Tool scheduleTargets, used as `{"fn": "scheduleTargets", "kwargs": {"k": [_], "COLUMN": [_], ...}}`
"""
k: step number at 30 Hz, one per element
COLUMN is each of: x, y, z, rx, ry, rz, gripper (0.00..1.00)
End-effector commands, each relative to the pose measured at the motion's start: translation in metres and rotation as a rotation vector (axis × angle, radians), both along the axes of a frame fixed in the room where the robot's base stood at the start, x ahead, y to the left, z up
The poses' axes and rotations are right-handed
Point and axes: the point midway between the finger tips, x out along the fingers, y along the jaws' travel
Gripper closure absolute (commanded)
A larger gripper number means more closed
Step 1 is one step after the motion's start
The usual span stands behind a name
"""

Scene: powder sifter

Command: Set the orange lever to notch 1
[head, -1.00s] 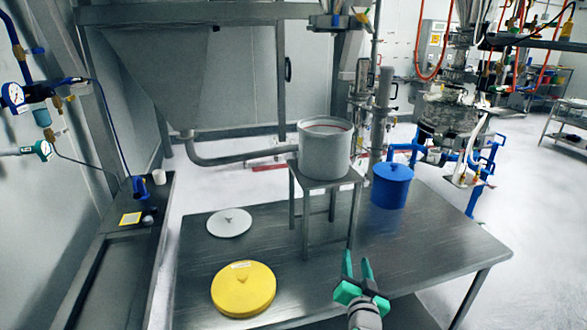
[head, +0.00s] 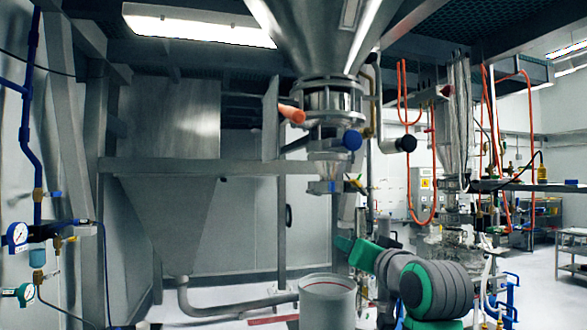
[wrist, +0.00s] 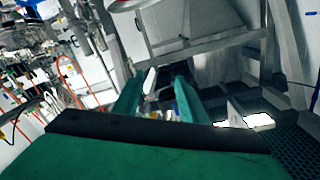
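The orange lever (head: 291,114) sticks out to the left from the metal valve assembly under the large steel hopper, in the upper middle of the head view. Its notch marks are too small to make out, so I cannot tell its setting. My gripper (head: 350,248) is below and right of the lever in the head view, well apart from it. In the wrist view the two green fingers of my gripper (wrist: 160,85) stand apart with only background between them. I cannot pick out the lever in the wrist view.
A horizontal steel beam (head: 200,167) runs behind. A grey pot (head: 327,300) stands below my gripper. Pressure gauges (head: 18,235) are at far left.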

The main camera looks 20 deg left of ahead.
Motion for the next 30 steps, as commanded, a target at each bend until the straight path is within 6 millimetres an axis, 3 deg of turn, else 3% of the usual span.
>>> {"fn": "scheduleTargets", "kwargs": {"k": [1,6,12,15,21,24,30], "x": [-0.011,-0.052,-0.114,-0.143,-0.184,-0.194,-0.187], "y": [0.002,0.009,0.018,0.021,0.029,0.034,0.043], "z": [0.029,0.108,0.19,0.22,0.262,0.275,0.279], "rx": [-0.009,-0.049,-0.106,-0.133,-0.178,-0.19,-0.196], "ry": [-0.013,-0.034,-0.056,-0.065,-0.124,-0.154,-0.165], "rz": [0.013,0.058,0.107,0.123,0.13,0.131,0.129], "gripper": [0.61,0.61,0.61,0.61,0.61,0.61,0.61]}}
